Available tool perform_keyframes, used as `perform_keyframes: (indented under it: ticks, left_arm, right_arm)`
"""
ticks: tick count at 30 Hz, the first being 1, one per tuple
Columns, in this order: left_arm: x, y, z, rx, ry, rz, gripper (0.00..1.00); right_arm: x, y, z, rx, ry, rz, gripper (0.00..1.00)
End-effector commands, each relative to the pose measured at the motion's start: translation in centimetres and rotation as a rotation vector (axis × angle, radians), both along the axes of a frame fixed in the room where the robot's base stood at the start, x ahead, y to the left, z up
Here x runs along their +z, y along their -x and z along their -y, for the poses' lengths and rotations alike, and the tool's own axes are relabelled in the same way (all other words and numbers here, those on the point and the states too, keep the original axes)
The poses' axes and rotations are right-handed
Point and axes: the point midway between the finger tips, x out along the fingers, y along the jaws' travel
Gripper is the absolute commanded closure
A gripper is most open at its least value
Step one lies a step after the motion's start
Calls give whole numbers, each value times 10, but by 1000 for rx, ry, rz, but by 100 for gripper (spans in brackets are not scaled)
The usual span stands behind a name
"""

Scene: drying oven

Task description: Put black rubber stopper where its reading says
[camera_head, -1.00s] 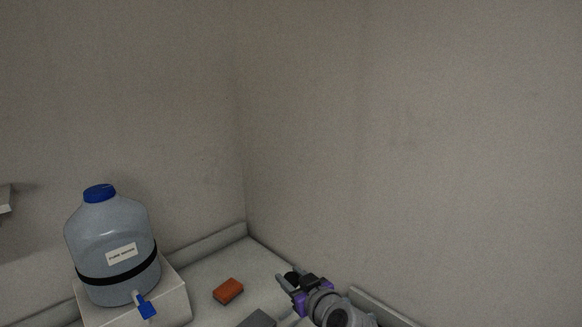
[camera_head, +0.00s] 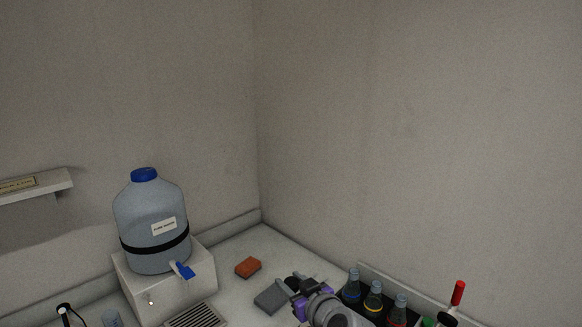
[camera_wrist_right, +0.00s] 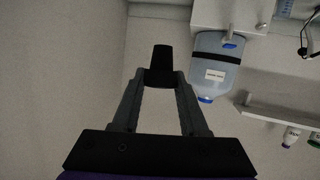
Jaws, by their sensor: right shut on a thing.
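My right gripper (camera_head: 288,284) is raised over the counter corner in the head view. In the right wrist view its two fingers (camera_wrist_right: 160,85) are shut on the black rubber stopper (camera_wrist_right: 161,60), which sticks out past the fingertips. In the head view the stopper (camera_head: 291,281) is a small dark shape between the fingers. No reading on it can be made out. My left gripper is in neither view.
A water jug (camera_head: 152,222) with a blue tap stands on a white block (camera_head: 165,294). An orange sponge (camera_head: 248,267) and a grey block (camera_head: 270,298) lie on the counter. Several capped bottles (camera_head: 373,298) stand along the right wall. A shelf (camera_head: 35,187) is at left.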

Motion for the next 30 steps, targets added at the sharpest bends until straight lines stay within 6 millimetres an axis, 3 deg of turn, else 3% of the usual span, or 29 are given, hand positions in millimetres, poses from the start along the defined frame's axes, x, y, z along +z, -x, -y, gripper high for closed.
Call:
perform_keyframes:
  ticks: [8,15,19,24,30]
  left_arm:
    - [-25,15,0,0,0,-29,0]
    - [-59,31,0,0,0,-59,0]
    - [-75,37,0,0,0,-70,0]
    - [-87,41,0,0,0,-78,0]
    - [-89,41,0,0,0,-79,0]
  right_arm:
    - [-79,2,41,-114,1,-53,100]
    - [-179,19,102,-281,-3,-97,100]
    - [-226,35,138,-378,-9,-106,100]
    - [-258,52,167,-459,-19,-102,100]
    - [-266,58,177,-486,-24,-99,100]
